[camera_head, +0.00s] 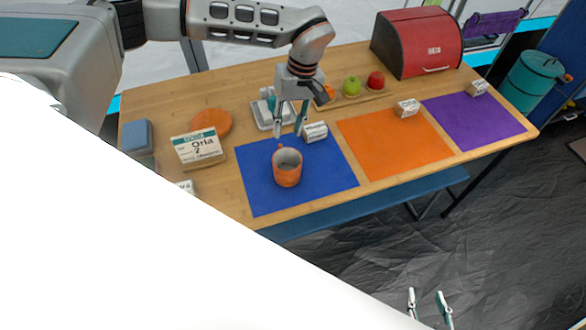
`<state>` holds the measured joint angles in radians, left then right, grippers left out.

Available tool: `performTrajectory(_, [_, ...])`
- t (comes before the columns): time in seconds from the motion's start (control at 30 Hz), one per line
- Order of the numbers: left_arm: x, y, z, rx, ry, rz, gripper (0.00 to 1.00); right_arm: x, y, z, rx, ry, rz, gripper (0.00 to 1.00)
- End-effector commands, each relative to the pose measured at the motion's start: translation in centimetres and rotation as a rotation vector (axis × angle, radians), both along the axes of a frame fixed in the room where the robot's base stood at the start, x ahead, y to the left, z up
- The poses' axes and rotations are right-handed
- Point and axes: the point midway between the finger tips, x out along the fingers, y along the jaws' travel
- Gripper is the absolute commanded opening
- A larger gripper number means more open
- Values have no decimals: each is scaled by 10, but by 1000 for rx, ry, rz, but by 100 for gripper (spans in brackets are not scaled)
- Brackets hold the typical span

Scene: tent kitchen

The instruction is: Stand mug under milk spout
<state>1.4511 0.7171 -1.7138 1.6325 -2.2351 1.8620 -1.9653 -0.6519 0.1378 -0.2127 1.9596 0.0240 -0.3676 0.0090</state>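An orange mug (287,172) stands upright on the blue mat (260,197), its open top facing up. My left gripper (288,131) is open, fingers pointing down, just behind the mug in the picture; nothing shows between its fingers. Whether a fingertip touches the mug is hard to tell. A small pale grey device (264,115) stands behind the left gripper, partly hidden by it; I cannot make out a milk spout on it. My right gripper (427,301) shows only its fingertips at the bottom edge, apart and empty, over the dark floor.
A small white label block (316,131) sits close right of the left gripper. An orange mat (390,150) and purple mat (475,120) lie to the right. A name sign (198,147) and an orange disc (211,122) are left. A red bread box (415,45) stands behind.

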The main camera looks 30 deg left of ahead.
Motion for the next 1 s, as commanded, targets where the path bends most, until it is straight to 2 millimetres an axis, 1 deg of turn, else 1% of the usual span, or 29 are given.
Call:
performTrajectory(0.13, [0, 5, -2, 6, 6, 19, 31, 0, 0, 1, 0, 1, 0, 40])
performTrajectory(0.27, [-2, 7, -13, 7, 7, 21, 31, 1, 0, 1, 0, -1, 1, 40])
performTrajectory(0.47, [-6, 10, -32, 7, 7, 21, 31, 4, -1, 4, -3, -9, 2, 40])
performTrajectory(0.67, [-14, 18, -57, 6, 9, 21, 31, 6, -1, 9, -1, -14, 2, 40])
performTrajectory(0.8, [-15, 19, -73, 6, 6, 19, 31, 5, -1, 9, -2, -13, 2, 40])
performTrajectory(1.0, [-15, 20, -77, 7, 5, 20, 31, 4, -1, 8, -1, -12, 2, 40])
